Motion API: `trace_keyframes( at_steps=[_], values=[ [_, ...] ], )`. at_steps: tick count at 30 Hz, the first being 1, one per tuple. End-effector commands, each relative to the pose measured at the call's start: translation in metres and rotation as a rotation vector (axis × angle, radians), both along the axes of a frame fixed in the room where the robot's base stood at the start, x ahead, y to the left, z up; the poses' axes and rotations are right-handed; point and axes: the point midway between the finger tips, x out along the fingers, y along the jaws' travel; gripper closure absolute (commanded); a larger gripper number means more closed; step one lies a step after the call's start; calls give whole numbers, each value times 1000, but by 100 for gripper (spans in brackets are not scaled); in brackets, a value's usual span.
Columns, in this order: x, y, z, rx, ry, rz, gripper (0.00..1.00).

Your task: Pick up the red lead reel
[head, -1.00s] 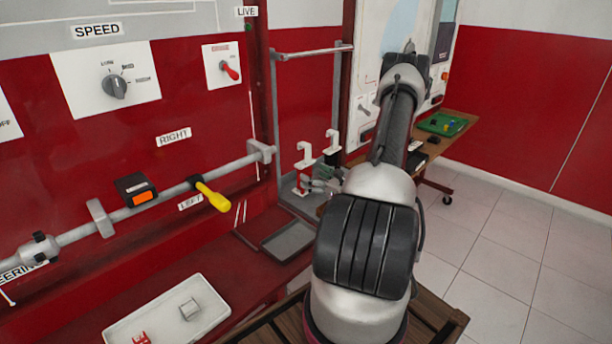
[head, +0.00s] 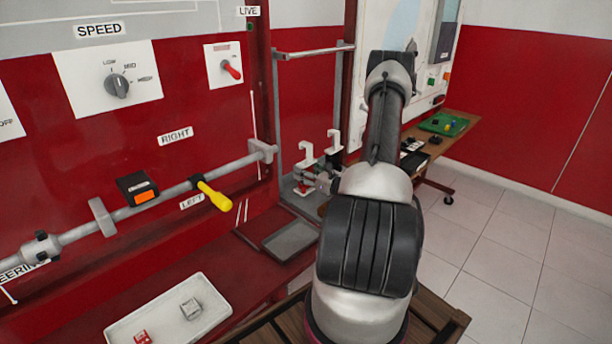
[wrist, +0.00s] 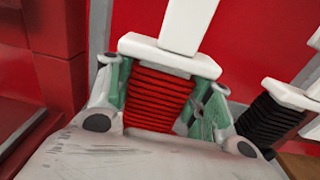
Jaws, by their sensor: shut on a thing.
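The red lead reel (wrist: 160,92) has red windings under a white top flange with a white upright handle, and fills the middle of the wrist view. In the head view the red reel (head: 305,172) stands beside the lower red panel, partly hidden by my gripper. My gripper (wrist: 160,105) is shut on it, with green-padded fingers touching its left and right sides below the flange. In the head view my gripper (head: 312,179) reaches it from the right. The reel's bottom is hidden in the wrist view.
A black lead reel (wrist: 268,122) with a white top stands close on the right; it also shows in the head view (head: 333,158). A grey tray (head: 290,240) lies below. A white tray (head: 165,318) holds small parts. A yellow-handled lever (head: 214,196) sticks out at left.

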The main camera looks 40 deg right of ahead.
Motion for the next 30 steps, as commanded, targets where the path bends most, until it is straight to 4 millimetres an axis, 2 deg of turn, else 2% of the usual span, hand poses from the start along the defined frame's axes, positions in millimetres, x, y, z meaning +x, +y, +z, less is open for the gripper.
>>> trace_keyframes(
  at_steps=[8, 11, 18, 21, 25, 30],
  values=[
    [0, 0, 9, -2, -1, 0, 77],
    [0, 0, 23, -2, -1, 0, 77],
    [0, 0, 74, -4, -3, 0, 77],
    [0, 0, 89, -4, -3, 0, 77],
    [0, 0, 99, -1, -1, 0, 77],
    [0, 0, 101, 0, 0, 0, 77]
  ],
)
